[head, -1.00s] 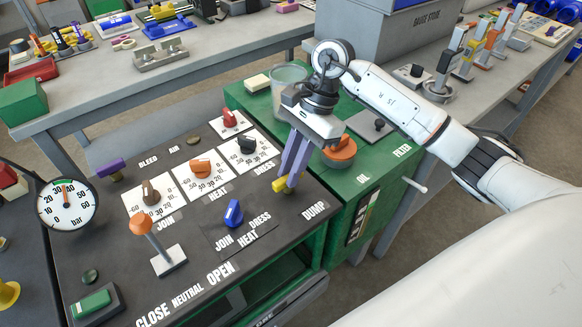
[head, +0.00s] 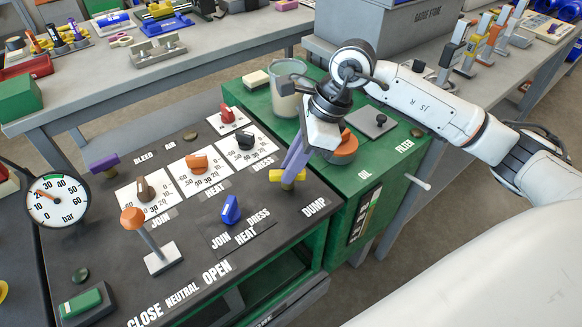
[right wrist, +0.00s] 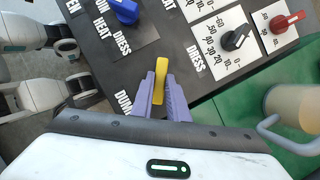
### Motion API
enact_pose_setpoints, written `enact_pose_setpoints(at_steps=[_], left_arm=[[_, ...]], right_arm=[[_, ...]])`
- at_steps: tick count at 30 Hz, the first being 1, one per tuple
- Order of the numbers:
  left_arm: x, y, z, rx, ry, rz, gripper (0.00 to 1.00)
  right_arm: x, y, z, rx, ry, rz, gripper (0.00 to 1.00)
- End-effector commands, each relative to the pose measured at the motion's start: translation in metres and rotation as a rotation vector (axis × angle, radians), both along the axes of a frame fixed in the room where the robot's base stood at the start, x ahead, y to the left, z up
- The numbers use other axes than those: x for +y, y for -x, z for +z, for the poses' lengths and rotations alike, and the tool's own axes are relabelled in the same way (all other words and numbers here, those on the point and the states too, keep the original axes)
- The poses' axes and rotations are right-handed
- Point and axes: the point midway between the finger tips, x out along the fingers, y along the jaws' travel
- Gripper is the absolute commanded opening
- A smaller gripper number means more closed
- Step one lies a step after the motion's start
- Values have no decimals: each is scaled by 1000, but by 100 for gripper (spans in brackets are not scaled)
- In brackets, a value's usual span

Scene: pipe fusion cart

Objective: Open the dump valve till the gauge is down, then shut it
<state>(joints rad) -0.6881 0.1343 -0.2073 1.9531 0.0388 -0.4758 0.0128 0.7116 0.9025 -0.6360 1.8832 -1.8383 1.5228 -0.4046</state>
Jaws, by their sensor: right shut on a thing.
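The dump valve has a yellow handle (head: 274,176) near the DUMP label at the panel's right edge. My right gripper (head: 289,175) has its purple fingers shut on this handle, which lies roughly left to right in the head view. The right wrist view also shows the yellow handle (right wrist: 161,70) between the purple fingertips (right wrist: 161,85). The pressure gauge (head: 58,200) is at the far left. Its red needle points up and left, around the 20 mark. The valve body under the handle is mostly hidden. My left gripper is not in view.
An orange-knobbed lever (head: 146,236) stands on the dark panel, near a blue selector knob (head: 231,210) and several dial knobs. A purple handle (head: 104,163) sits by BLEED AIR. A glass jar (head: 288,90) and an orange cap (head: 342,149) are on the green cart, close to my right gripper.

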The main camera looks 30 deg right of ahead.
Motion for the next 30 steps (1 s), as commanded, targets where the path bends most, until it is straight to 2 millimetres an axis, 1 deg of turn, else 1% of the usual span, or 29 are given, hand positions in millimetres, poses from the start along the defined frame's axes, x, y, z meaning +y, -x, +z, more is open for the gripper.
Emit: enact_pose_setpoints(at_steps=[1,3,11,18,24,30], left_arm=[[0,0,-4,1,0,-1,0],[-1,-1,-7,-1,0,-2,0],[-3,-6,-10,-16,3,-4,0],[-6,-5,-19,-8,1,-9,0],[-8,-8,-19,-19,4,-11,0],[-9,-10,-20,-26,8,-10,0]], right_arm=[[-1,1,-2,-2,3,-45,0],[0,1,-2,-2,3,-110,0],[1,2,-2,-3,3,-357,0],[3,3,-1,-3,0,-567,0],[4,3,0,-3,2,-706,0],[4,3,0,-2,1,-798,0]])
